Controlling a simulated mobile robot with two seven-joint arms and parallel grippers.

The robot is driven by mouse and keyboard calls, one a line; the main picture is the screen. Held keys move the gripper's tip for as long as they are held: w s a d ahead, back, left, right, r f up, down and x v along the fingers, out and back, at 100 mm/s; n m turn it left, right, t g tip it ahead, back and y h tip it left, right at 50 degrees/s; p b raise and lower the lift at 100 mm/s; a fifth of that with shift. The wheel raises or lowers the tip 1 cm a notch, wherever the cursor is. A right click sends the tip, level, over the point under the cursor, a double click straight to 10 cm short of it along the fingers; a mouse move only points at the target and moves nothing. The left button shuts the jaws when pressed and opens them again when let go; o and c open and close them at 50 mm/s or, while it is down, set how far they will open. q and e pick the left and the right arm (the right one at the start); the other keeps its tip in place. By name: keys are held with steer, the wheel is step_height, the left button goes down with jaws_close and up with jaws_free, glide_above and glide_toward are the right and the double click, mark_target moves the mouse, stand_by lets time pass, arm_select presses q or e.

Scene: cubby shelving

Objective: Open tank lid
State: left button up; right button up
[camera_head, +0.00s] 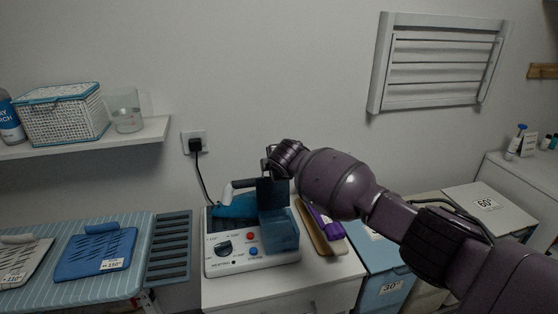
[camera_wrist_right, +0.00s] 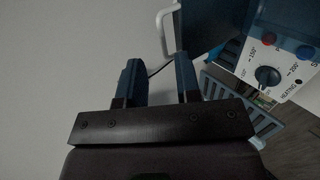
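The translucent blue tank (camera_head: 279,232) sits at the right side of the white ironing station (camera_head: 240,264). A darker blue flat panel (camera_head: 272,194), which looks like the tank lid, stands upright above it. My right gripper (camera_head: 268,165) is at the top of this panel, its fingers mostly hidden in the head view. In the right wrist view, the two blue fingers of the right gripper (camera_wrist_right: 158,64) are apart with nothing held between them. The dark blue tank or lid (camera_wrist_right: 208,25) shows just beyond the right finger; contact cannot be told. My left gripper is out of view.
An iron with a white and dark handle (camera_head: 229,190) rests left of the tank. A purple-handled item (camera_head: 327,224) lies on a board at right. A cord runs to the wall socket (camera_head: 195,143). A striped ironing board (camera_head: 130,285) is at left.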

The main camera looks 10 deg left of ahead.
steer(key=shift+v, duration=2.95)
steer(key=shift+r, duration=0.1)
steer(key=s+a+r+m+t+y, duration=0.1)
steer(key=s+a+r+m+y, duration=0.1)
steer(key=r+y, duration=0.15)
steer(key=s+a+r+m+t+y, duration=0.1)
steer(key=s+a+r+m+y, duration=0.15)
steer(key=r, duration=0.25)
steer(key=s+d+f+m+t+h, duration=0.15)
steer(key=s+d+f+m, duration=0.25)
steer(key=d+f, duration=0.4)
steer(key=s+d+f+m+t+h, duration=0.15)
steer(key=s+d+f+m, duration=0.3)
steer(key=d, duration=0.55)
steer(key=s+d+f+m+t+h, duration=0.1)
steer(key=s+d+f+m+h, duration=0.1)
steer(key=s+d+f+m, duration=0.45)
steer(key=s+d+f+g+h, duration=0.2)
steer(key=s+d+f, duration=0.5)
steer(key=s+f, duration=0.2)
steer(key=s+d+f+m+g+h+b, duration=0.1)
steer(key=s+d+f+g+h, duration=0.1)
steer(key=s+d+f, duration=0.6)
steer(key=s+f, duration=0.2)
steer(key=s, duration=0.3)
steer(key=shift+f+h, duration=0.25)
steer(key=shift+h, duration=0.15)
